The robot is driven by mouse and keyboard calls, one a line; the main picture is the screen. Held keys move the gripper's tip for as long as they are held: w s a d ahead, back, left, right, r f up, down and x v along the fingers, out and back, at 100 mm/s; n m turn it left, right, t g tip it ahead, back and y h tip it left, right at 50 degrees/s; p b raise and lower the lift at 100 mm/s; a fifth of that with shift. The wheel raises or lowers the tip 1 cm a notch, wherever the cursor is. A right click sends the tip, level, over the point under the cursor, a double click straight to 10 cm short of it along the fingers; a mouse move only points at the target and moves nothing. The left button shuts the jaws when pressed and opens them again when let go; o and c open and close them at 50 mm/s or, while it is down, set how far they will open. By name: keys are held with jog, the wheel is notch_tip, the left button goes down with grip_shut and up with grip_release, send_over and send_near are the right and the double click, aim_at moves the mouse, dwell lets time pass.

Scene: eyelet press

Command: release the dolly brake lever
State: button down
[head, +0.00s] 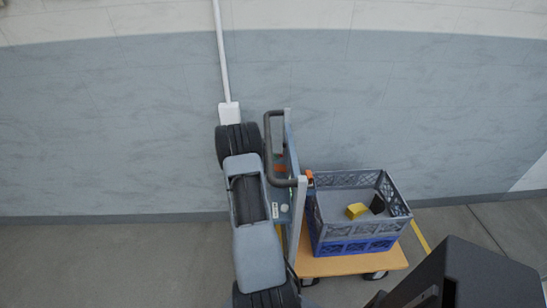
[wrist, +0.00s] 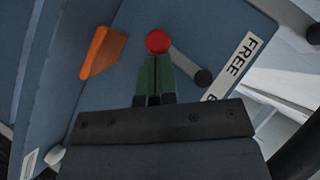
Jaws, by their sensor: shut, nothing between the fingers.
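In the wrist view my gripper (wrist: 154,62) is shut, its green fingers together and empty. Its tips are right at a red ball knob (wrist: 157,42); I cannot tell whether they touch it. A grey brake lever (wrist: 186,64) runs from beside the red knob down right to a dark round end (wrist: 203,78). A white label reading FREE (wrist: 240,55) lies right of the lever on the blue panel (wrist: 215,25). A second label (wrist: 212,97), starting with B, is partly hidden by my gripper. In the head view my arm hides the gripper and lever.
An orange piece (wrist: 103,52) sits left of the knob. In the head view, the dolly's wooden deck (head: 345,265) carries a grey and blue crate (head: 355,228) holding a yellow and a dark piece. A grey tubular handle (head: 268,150) rises beside my arm. The wall is close behind.

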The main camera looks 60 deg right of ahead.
jog(key=shift+d+f, duration=0.1)
jog(key=shift+f, duration=0.1)
jog(key=shift+w, duration=0.25)
jog(key=shift+s+d+r, duration=0.1)
jog(key=shift+s+d, duration=0.05)
jog(key=shift+s, duration=0.05)
jog(key=shift+r, duration=0.1)
jog(key=shift+s+a+r+p, duration=0.35)
jog(key=shift+a+r, duration=0.1)
jog(key=shift+a, duration=0.3)
jog(key=s+r+v, duration=0.1)
jog(key=s+v, duration=0.1)
jog(key=v, duration=1)
jog(key=shift+a+p, duration=0.3)
jog(key=shift+p, duration=0.15)
jog(key=shift+r, duration=0.1)
